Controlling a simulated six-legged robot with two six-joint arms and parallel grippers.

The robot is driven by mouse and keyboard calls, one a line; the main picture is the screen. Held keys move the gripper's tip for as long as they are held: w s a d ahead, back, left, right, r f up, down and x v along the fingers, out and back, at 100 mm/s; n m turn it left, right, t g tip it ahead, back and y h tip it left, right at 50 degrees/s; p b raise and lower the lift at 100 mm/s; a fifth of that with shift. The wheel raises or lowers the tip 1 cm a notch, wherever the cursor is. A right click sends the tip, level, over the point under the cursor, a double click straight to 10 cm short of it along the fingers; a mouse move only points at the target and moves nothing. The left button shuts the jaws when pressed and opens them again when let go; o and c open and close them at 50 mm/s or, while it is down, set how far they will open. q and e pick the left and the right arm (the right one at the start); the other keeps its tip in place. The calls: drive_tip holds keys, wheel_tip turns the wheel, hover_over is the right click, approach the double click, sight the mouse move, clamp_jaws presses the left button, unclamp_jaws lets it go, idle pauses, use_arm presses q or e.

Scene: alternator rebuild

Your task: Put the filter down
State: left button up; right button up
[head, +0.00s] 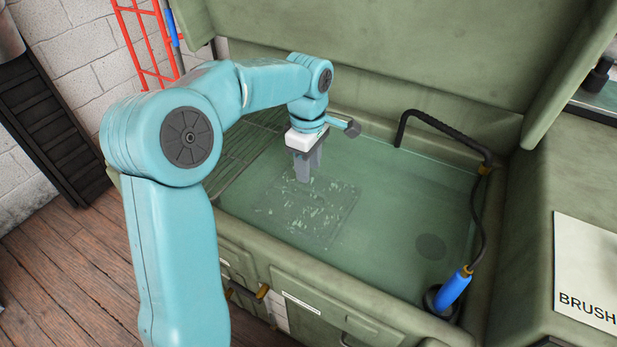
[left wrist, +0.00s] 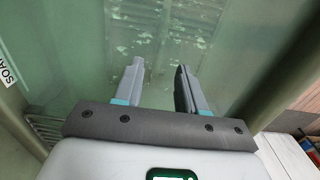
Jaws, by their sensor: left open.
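A thin, faint square panel (head: 325,222) lies in the greenish liquid of the wash tank (head: 400,262), with pale flakes scattered over it. It may be the filter, but I cannot tell for sure. My left gripper (head: 307,174) points down over the panel's far left part. In the left wrist view my left gripper (left wrist: 159,72) is open, its fingers apart with nothing between them. Pale flakes (left wrist: 160,40) show beyond the fingertips. I cannot tell whether the fingertips touch the liquid. My right gripper is not in view.
A wire rack (head: 245,150) lies along the tank's left side. A black hose (head: 450,133) arches over the right side, near a blue-handled brush (head: 453,290). A raised green lid (head: 400,50) stands behind. A BRUSH sign (head: 585,270) is at right.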

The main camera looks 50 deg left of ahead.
use_arm(q)
drive_tip(key=shift+r, duration=2)
